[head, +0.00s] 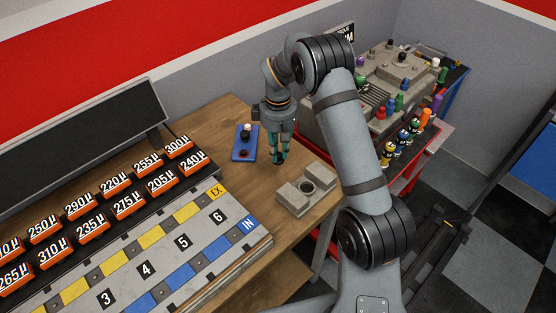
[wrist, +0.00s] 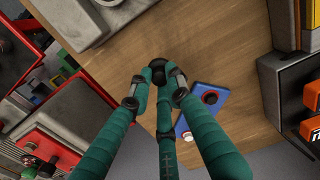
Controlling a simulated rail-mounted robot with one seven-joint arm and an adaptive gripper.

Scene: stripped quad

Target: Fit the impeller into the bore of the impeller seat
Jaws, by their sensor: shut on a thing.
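My gripper (head: 278,158) is shut on a small dark round part, the impeller by its look. It shows at the fingertips (wrist: 160,78) in the wrist view as a black rounded piece (wrist: 158,62). Its lower side is hidden from me. The impeller seat (head: 292,203) is a grey stepped block on the wooden bench, with a dark round bore (head: 307,187) in it. In the head view the gripper is left of and behind the seat, apart from it. Part of a grey block, likely the seat, shows at the top left (wrist: 95,38) of the wrist view.
A blue plate (head: 236,154) left of the gripper bears a white-topped black piece (head: 247,130) and a dark red-rimmed spot (head: 244,153). A numbered rack (head: 160,260) with orange-labelled blocks stands left. A red cart (head: 412,160) with an engine block stands right. Bare wood (head: 262,182) lies between.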

